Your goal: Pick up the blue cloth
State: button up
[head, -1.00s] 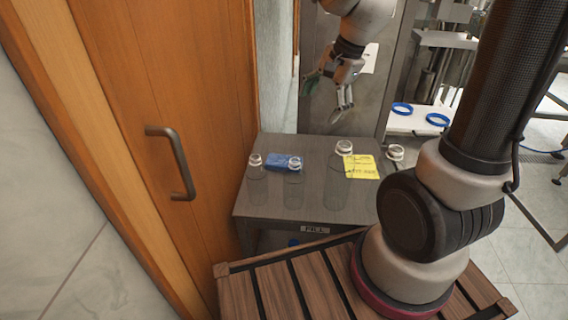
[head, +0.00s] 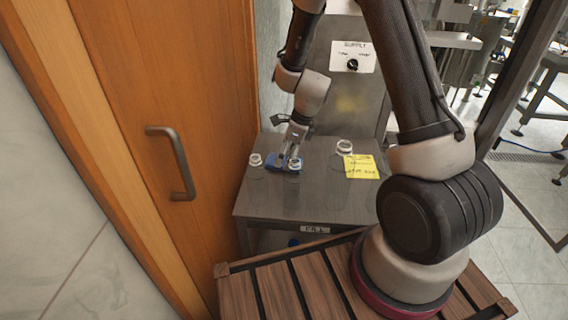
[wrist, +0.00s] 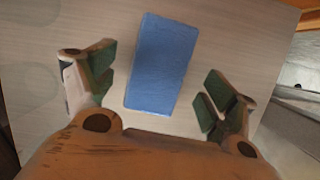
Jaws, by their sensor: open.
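In the wrist view the blue cloth (wrist: 162,64) is a plain blue rectangle, slightly tilted. My gripper (head: 288,160) is over the cloth and hides part of it in the head view. In the wrist view my gripper (wrist: 160,92) is open, one finger to the left of the cloth and one to the right. Neither finger touches the cloth in that view, and nothing is held.
A yellow note (head: 361,167) lies at right. A wooden door (head: 160,90) borders the left.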

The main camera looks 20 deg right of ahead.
aim_at(285, 160)
jog(key=shift+x, duration=1)
jog(key=shift+c, duration=0.4)
jog(key=c, duration=1)
jog(key=shift+o, duration=0.2)
notch_tip(285, 160, up, 10)
